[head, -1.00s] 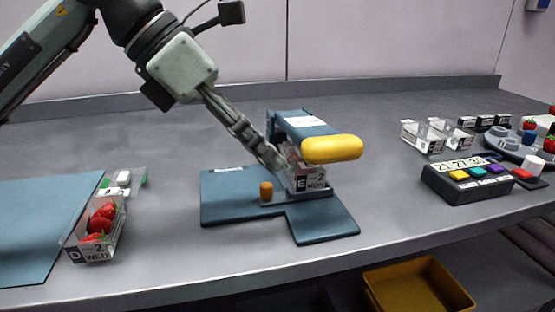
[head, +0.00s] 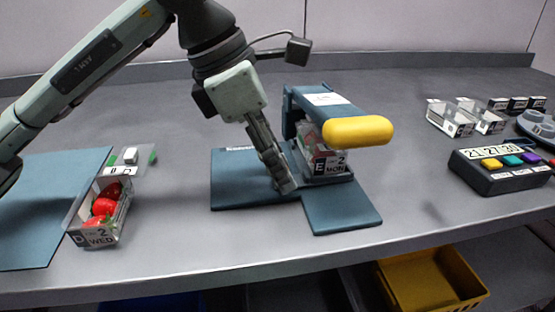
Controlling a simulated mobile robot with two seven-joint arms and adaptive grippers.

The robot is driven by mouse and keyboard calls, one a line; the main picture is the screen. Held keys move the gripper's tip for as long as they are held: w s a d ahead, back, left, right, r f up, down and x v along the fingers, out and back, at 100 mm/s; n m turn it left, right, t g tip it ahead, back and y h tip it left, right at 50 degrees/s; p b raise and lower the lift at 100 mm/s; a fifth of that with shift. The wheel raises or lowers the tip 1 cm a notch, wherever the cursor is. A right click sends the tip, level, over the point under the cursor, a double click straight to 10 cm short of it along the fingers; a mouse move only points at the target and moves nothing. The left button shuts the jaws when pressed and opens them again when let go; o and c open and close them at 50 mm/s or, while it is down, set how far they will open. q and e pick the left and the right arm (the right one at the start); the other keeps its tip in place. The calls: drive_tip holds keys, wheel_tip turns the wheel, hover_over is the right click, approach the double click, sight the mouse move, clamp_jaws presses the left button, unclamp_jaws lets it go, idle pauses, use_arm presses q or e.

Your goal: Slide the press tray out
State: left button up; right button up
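The blue press (head: 340,209) stands on the grey bench with its lever raised and a yellow handle (head: 358,131) at the lever's end. The press tray (head: 330,181) lies under the lever and bears a clear berry box (head: 332,166) labelled E 2 MON. My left gripper (head: 286,186) points down at the left end of the tray, beside the box. Its fingers look close together from this side, and I cannot tell whether they grip anything. The tray's orange knob is hidden, apparently behind these fingers. My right gripper is not in view.
A clear box D (head: 98,236) with red berries stands at left near a blue mat (head: 40,215). A dark button console (head: 500,172) and empty clear boxes (head: 452,120) are at right. A yellow bin (head: 435,280) sits below the bench edge.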

use_arm(q)
drive_tip(key=shift+c, duration=0.2)
clamp_jaws()
